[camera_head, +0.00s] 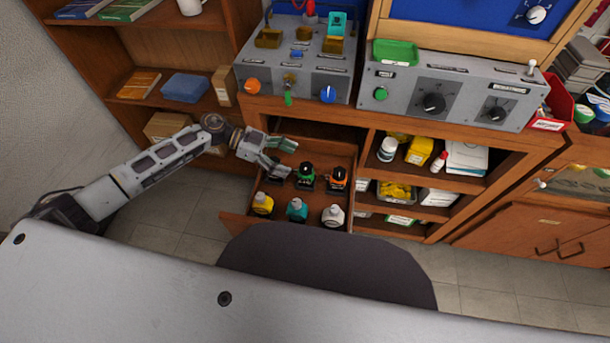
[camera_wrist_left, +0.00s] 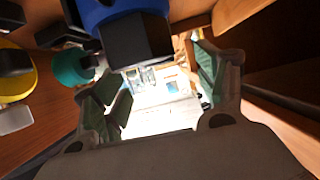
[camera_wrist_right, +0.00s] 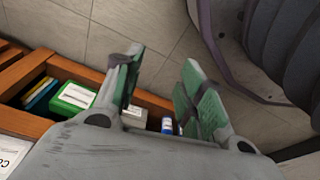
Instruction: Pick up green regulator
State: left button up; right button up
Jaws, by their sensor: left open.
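The green regulator (camera_head: 306,176), with a black top, stands in the open drawer (camera_head: 236,226), in the back row. My left gripper (camera_head: 283,156) is open and empty, at the back left of the drawer, above and left of the green regulator. In the left wrist view, a blue and black regulator (camera_wrist_left: 130,30) is close to the fingers, with a teal one (camera_wrist_left: 72,66) beside it. I cannot identify the green regulator in that view. My right gripper (camera_wrist_right: 160,70) is open and empty over the floor and a shelf; it is out of the head view.
The drawer also holds an orange and black regulator (camera_head: 338,179), a yellow one (camera_head: 263,204), a teal one (camera_head: 297,209) and a white one (camera_head: 333,216). The bench edge and control boxes (camera_head: 450,95) are above the drawer. Shelves with bottles (camera_head: 388,149) stand to its right.

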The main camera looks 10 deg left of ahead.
aim_at(302, 165)
jog(key=shift+w, duration=0.1)
pick_arm(q)
jog(key=shift+d+f, duration=0.3)
jog(key=shift+d, duration=0.25)
jog(key=x, duration=0.2)
jog(key=shift+s+d+f+b, duration=0.1)
jog(key=shift+d+f+b, duration=0.05)
jog(key=shift+d+b, duration=0.2)
jog(key=shift+d+f, duration=0.2)
jog(key=shift+d, duration=0.35)
pick_arm(e)
jog(key=shift+w+a+r, duration=0.2)
jog(key=shift+r, duration=0.45)
jog(key=shift+w+a+r, duration=0.15)
jog(key=shift+a+r, duration=0.05)
jog(key=shift+r, duration=0.45)
pick_arm(q)
jog(key=c, duration=1.4)
grip_shut()
pick_arm(e)
jog(key=shift+w+r, duration=0.25)
jog(key=shift+w, duration=0.35)
